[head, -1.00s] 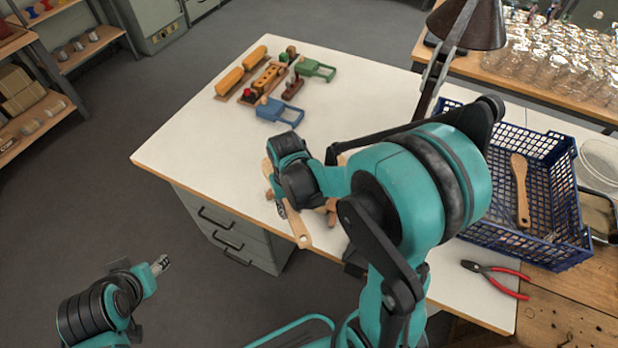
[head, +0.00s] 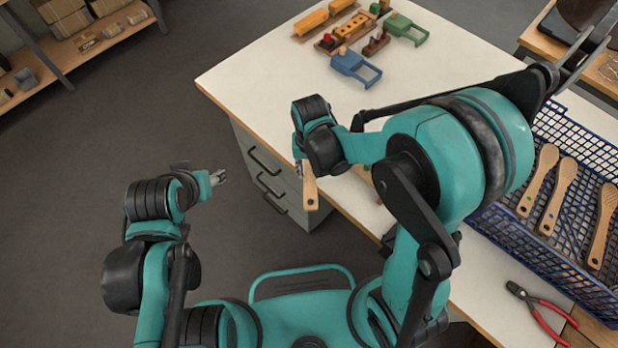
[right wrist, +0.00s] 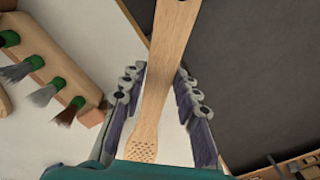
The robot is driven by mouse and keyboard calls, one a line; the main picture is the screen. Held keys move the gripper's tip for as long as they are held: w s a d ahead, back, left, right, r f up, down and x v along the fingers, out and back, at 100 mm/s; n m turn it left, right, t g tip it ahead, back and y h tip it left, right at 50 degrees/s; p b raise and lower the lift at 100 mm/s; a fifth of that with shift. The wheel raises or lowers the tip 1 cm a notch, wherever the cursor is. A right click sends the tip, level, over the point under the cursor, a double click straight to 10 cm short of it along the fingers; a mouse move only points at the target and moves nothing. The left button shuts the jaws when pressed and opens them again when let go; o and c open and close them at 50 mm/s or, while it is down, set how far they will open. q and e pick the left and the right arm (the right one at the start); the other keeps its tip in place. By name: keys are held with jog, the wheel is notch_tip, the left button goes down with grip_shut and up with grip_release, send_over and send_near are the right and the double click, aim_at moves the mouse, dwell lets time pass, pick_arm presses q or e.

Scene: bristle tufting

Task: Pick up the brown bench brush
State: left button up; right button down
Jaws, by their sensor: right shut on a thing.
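My right gripper (head: 302,168) is shut on a pale brown wooden brush body (head: 311,188), at the near left edge of the table. In the right wrist view, the brush body (right wrist: 170,60) lies between the two fingers, with small holes in its wider lower end. No bristles show on it. I cannot tell whether it is the bench brush named in the task. My left gripper (head: 218,177) hangs over the floor left of the table, apart from everything; its jaws are too small to judge.
A blue crate (head: 540,250) at the right holds three wooden brush bodies. Red-handled pliers (head: 540,312) lie in front of it. Blue (head: 355,68) and green (head: 405,30) frames stand on the far tabletop. A wooden rack (right wrist: 60,60) with green-collared tufts is beside my right gripper.

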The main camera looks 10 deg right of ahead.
jog(key=shift+a+f, duration=0.2)
notch_tip(320, 180, down, 4)
jog(key=shift+b, duration=1.1)
jog(key=shift+r, duration=0.1)
jog(key=shift+f, duration=0.2)
jog(key=c, duration=1.1)
grip_release()
jog(key=shift+r, duration=0.1)
jog(key=shift+c, duration=0.2)
